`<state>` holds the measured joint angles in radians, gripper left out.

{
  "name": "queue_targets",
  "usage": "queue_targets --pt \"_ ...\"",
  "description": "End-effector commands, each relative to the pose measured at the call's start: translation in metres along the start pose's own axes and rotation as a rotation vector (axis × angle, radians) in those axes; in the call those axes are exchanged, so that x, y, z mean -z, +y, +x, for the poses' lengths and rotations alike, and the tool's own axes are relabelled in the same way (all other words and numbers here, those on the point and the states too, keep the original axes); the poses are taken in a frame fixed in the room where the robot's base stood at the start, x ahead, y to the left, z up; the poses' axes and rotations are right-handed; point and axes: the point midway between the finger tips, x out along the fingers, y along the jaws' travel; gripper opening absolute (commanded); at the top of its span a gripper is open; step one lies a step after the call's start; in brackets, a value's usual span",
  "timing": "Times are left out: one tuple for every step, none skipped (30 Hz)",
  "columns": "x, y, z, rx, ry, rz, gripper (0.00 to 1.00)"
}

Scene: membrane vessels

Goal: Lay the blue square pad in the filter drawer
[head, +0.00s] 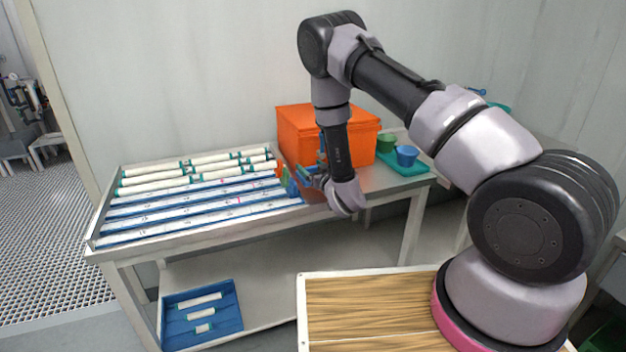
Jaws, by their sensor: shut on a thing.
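My gripper (308,178) is at the right end of the long rack, in front of the orange box, and points left. It is shut on a small blue piece (291,186), seen edge-on at the fingertips. Its shape is mostly hidden, so I cannot tell for sure that it is the blue square pad. A small orange bit and a green bit show right beside it, too small to make out. I cannot pick out a filter drawer with certainty.
The rack (97,214) holds white tubes with green ends and blue strips. An orange box (300,128), a green tray (415,167) and a blue cup (406,156) stand to the right. A blue bin (170,322) with white tubes is on the lower shelf.

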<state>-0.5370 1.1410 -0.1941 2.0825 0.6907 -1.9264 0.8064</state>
Motion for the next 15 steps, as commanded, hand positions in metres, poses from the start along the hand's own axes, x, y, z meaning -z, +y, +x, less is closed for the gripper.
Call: queue_targets --pt "-0.006 0.0 0.001 0.0 0.0 -0.001 0.0" --pt "-0.009 0.0 0.001 0.0 0.0 0.0 0.0" --pt "-0.011 0.0 0.001 -0.001 0.0 0.0 0.0" --pt "-0.012 0.0 0.001 -0.001 0.0 0.0 0.0" --pt "-0.014 0.0 0.001 -0.001 0.0 0.0 0.0" --pt "-0.017 0.0 0.001 0.0 0.0 0.0 0.0" --pt "-0.02 0.0 0.001 0.0 0.0 0.0 0.0" --pt "-0.024 0.0 0.001 0.001 0.0 -0.001 0.0" --pt "-0.029 0.0 0.002 0.001 -0.001 -0.001 0.0" --pt "-0.034 0.0 0.002 0.001 -0.001 -0.001 0.0" --pt "-0.039 0.0 0.002 0.0 -0.002 -0.001 0.0" --pt "-0.043 0.002 0.002 -0.001 0.0 -0.002 0.0" --pt "-0.045 0.006 0.002 -0.001 0.0 -0.003 0.0" --pt "-0.047 0.007 0.002 -0.001 0.0 -0.003 0.0" --pt "-0.048 0.008 0.002 0.0 0.001 -0.001 0.0"
